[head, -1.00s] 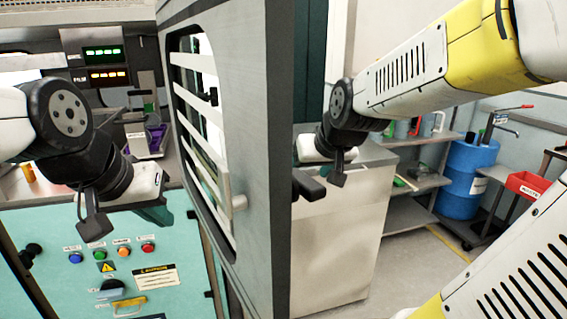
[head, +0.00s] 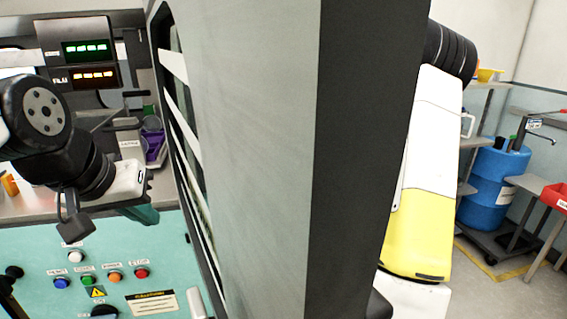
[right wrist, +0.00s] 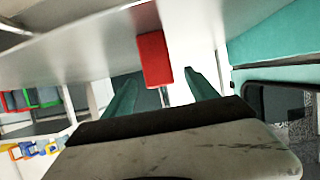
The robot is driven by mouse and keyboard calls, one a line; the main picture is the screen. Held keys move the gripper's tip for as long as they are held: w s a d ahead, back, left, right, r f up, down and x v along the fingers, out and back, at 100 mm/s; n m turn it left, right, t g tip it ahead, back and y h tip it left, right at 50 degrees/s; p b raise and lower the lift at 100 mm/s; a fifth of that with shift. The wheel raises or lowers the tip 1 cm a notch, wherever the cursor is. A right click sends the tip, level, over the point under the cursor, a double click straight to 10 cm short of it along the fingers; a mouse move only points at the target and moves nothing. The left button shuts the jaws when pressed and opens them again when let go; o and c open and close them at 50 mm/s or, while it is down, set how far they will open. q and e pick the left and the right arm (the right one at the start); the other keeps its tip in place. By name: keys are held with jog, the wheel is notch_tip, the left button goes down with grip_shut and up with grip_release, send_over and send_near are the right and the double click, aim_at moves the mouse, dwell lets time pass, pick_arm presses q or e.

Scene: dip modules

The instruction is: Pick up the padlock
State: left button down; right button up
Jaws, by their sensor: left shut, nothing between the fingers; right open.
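In the right wrist view a plain red block (right wrist: 154,58) shows just beyond my right fingertips, roughly between them. It may be the padlock, but I see no shackle and cannot tell. My right gripper (right wrist: 160,77) has two teal fingers standing apart, with no visible grip on the red block. In the head view the right gripper is hidden behind the big grey door. My left gripper (head: 146,213) is shut and empty, above the teal control panel at the left, away from the red block.
The tall grey door (head: 265,150) fills the middle of the head view, close in front. The teal panel (head: 35,245) with coloured buttons is at lower left. A blue barrel (head: 492,190) stands at the right. Small coloured frames (right wrist: 35,150) show at lower left in the right wrist view.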

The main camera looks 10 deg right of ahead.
jog(key=x, duration=0.4)
jog(key=shift+w+d+f, duration=0.1)
jog(key=shift+w+f, duration=0.05)
jog(key=shift+w, duration=0.1)
jog(key=shift+c, duration=0.2)
grip_shut()
